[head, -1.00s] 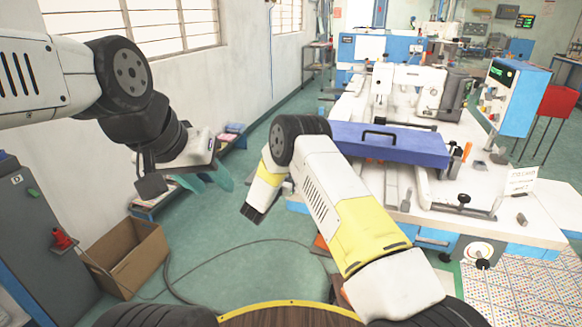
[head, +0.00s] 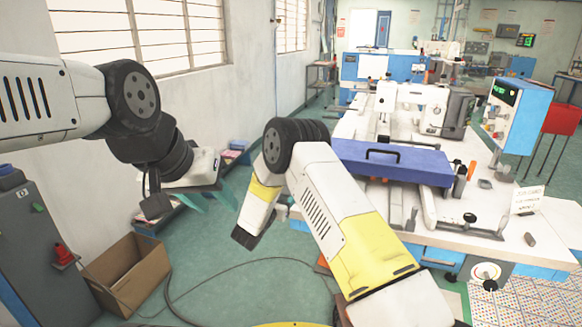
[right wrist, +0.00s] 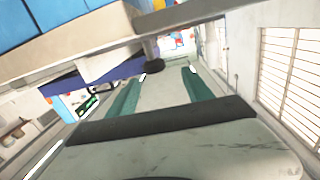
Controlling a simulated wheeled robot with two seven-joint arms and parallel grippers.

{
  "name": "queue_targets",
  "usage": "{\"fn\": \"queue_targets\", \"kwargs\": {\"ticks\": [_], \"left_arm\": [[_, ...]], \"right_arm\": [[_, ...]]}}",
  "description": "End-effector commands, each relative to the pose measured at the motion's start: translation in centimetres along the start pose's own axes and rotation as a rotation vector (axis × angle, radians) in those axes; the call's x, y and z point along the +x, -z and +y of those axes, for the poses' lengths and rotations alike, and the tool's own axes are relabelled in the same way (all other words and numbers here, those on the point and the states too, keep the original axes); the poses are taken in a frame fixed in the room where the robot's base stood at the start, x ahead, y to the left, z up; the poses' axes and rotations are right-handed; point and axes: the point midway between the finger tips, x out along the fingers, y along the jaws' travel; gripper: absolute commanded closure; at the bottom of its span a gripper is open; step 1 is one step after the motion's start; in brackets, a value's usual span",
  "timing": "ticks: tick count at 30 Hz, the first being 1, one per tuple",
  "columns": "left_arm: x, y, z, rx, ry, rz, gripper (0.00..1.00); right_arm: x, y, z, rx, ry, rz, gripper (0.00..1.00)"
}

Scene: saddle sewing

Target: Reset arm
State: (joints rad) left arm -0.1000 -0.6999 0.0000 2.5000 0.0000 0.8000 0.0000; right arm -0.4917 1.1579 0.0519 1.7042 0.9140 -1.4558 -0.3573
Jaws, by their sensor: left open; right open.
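My left gripper (head: 208,198) hangs at the left in the head view, below the black wrist joints of my left arm. Its teal fingers are apart, with nothing between them, over the floor near the wall. My right arm, white and yellow, bends down in the middle of the head view, and its gripper is hidden there. In the right wrist view my right gripper (right wrist: 168,74) has its two teal fingers wide apart and empty.
A white sewing-machine table (head: 465,225) with a blue-purple panel (head: 393,162) stands right of my right arm. An open cardboard box (head: 128,277) and a grey cabinet (head: 38,235) stand at lower left. A cable (head: 225,265) lies on the green floor.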

Motion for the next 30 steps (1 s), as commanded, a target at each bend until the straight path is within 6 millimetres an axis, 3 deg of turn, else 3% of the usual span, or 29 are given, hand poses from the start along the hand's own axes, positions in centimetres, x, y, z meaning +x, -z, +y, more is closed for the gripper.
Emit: {"fn": "queue_targets", "kwargs": {"ticks": [3, 7, 14, 21, 25, 30], "left_arm": [[0.0, 0.0, 0.0, 0.0, 0.0, 0.0, 0.58], [0.0, 0.0, 0.0, 0.0, 0.0, 0.0, 0.58], [0.0, 0.0, 0.0, 0.0, 0.0, 0.0, 0.58], [0.0, 0.0, 0.0, 0.0, 0.0, 0.0, 0.58], [0.0, 0.0, 0.0, 0.0, 0.0, 0.0, 0.58], [0.0, 0.0, 0.0, 0.0, 0.0, 0.0, 0.58]], "right_arm": [[1.7, 4.8, -0.6, 0.073, 0.075, -0.063, 0.4], [2.5, 10.5, -0.9, 0.142, 0.195, -0.164, 0.4], [0.1, 19.6, 1.1, 0.193, 0.395, -0.334, 0.4], [-6.6, 26.3, 6.8, 0.155, 0.551, -0.507, 0.4], [-11.5, 28.1, 11.3, 0.104, 0.599, -0.604, 0.4], [-18.7, 28.6, 18.1, 0.017, 0.617, -0.737, 0.4]]}}
